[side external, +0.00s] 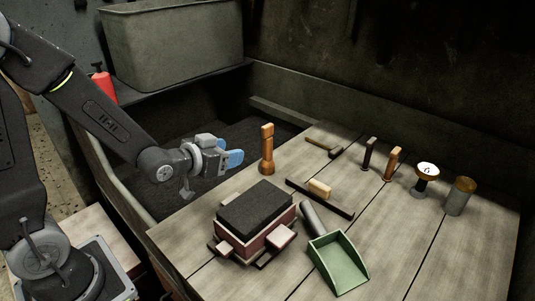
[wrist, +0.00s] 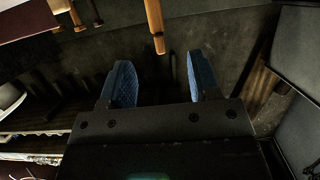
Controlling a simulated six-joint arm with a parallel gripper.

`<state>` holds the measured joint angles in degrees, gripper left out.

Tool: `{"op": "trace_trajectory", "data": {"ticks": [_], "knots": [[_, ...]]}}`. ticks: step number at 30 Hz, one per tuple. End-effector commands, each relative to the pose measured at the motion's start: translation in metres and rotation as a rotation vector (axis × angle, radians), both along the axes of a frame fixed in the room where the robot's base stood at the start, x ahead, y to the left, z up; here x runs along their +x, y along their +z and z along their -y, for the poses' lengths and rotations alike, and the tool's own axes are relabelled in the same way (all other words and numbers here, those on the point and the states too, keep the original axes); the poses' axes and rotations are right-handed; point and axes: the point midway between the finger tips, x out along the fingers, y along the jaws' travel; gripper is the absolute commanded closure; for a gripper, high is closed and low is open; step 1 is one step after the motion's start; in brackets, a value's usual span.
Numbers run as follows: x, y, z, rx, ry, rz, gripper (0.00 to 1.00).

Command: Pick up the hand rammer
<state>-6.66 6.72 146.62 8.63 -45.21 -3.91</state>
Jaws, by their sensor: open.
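The hand rammer, which I take to be the upright wooden tool (side external: 267,150) with a wider foot, stands on the table's left edge in the side view. In the wrist view a wooden shaft (wrist: 155,22), apparently the same tool, comes in from the top edge, and its foot is out of frame. My gripper (side external: 236,158) is left of the tool, pointing toward it, with blue finger pads. In the wrist view my gripper (wrist: 162,72) has its two fingers apart and nothing between them. The shaft's end lies beyond the fingertips, apart from them.
A moulding flask (side external: 256,215) filled with dark sand stands at the table's front. Near it are a wooden-handled strike bar (side external: 319,188) and a green scoop (side external: 340,262). Brushes, a hammer-like tool and two round-topped pieces stand farther back. A large bin (side external: 172,45) is behind my arm.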

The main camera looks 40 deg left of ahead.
Motion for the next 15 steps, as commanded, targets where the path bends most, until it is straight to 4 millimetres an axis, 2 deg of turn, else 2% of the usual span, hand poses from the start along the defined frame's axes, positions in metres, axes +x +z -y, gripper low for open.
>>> {"op": "trace_trajectory", "data": {"ticks": [5, 15], "knots": [[0.012, -0.005, 0.000, -0.003, -0.003, 0.019, 0.44], [0.070, -0.023, 0.001, -0.002, -0.004, 0.019, 0.44]]}}
